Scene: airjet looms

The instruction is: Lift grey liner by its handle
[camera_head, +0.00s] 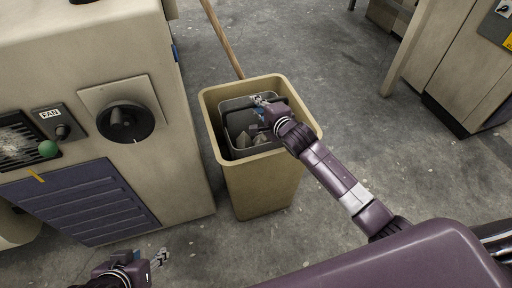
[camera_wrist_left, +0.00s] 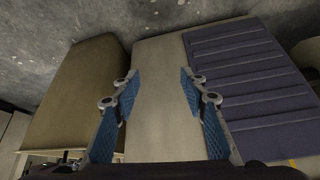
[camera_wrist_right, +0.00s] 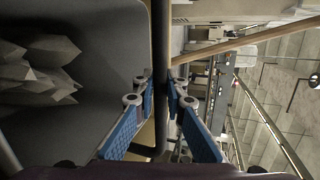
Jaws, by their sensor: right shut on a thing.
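The grey liner (camera_head: 232,121) sits inside a tall tan bin, with crumpled pale scraps (camera_head: 243,140) in it. Its dark handle (camera_wrist_right: 160,38) is a bar along the liner's edge in the right wrist view. My right gripper (camera_head: 262,101) reaches over the bin's right rim and is shut on the handle. The liner's grey inside (camera_wrist_right: 105,105) fills the left of the right wrist view. My left gripper (camera_head: 160,258) is low at the front left, away from the bin. In the left wrist view its fingers (camera_wrist_left: 159,82) are apart and empty.
The tan bin (camera_head: 262,188) stands on the concrete floor beside a beige machine (camera_head: 175,160) with a black knob. A wooden pole (camera_head: 222,38) rises behind the bin. Another machine (camera_head: 470,75) stands at the upper right. Floor right of the bin is clear.

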